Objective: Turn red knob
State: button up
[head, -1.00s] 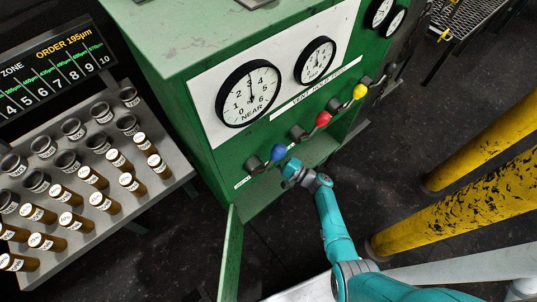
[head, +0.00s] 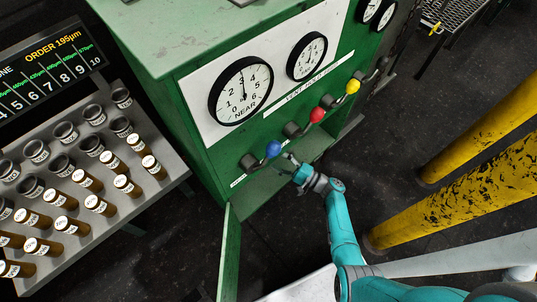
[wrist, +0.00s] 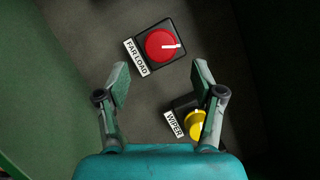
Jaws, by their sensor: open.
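The red knob (wrist: 161,44) is round with a white pointer line pointing right, on a dark square plate labelled FAR LOAD in the wrist view. My gripper (wrist: 163,76) is open and empty, its two fingers apart below the knob's left and right sides, not visibly touching it. In the head view my gripper (head: 287,164) is at the opening low in the green cabinet (head: 185,120), just right of the blue-tipped lever (head: 273,149). The red knob cannot be made out in the head view.
A yellow knob (wrist: 196,124) labelled WIPER sits close to the right finger, partly hidden by it. A red-tipped lever (head: 317,115) and a yellow-tipped lever (head: 352,86) stick out above my gripper. Yellow posts (head: 460,205) stand right of my arm.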

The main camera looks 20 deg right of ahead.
jog(key=shift+v, duration=2.65)
jog(key=shift+f, duration=0.1)
jog(key=s+a+f+n+g+h, duration=0.25)
jog(key=s+a+f, duration=0.3)
jog(key=s, duration=0.35)
jog(key=s+a+f+n+g+h, duration=0.1)
jog(key=s+a+f+g+h, duration=0.3)
jog(key=s+a, duration=0.35)
jog(key=s+d+n+h, duration=0.1)
jog(key=s+n+h, duration=0.1)
jog(key=s, duration=0.6)
jog(key=s+d+r+n+t+h, duration=0.15)
jog(key=s+r, duration=0.25)
jog(key=r, duration=0.4)
jog(key=s+d+r+n+h, duration=0.2)
jog(key=s+d+r+h, duration=0.15)
jog(key=r, duration=0.35)
notch_tip(320, 180, up, 22)
jog(key=s+n+t+y, duration=0.1)
jog(key=s+n+t, duration=0.1)
jog(key=n+t, duration=0.2)
jog(key=shift+a+f+n+t, duration=0.25)
jog(key=shift+a+n+t, duration=0.1)
jog(key=shift+n, duration=0.65)
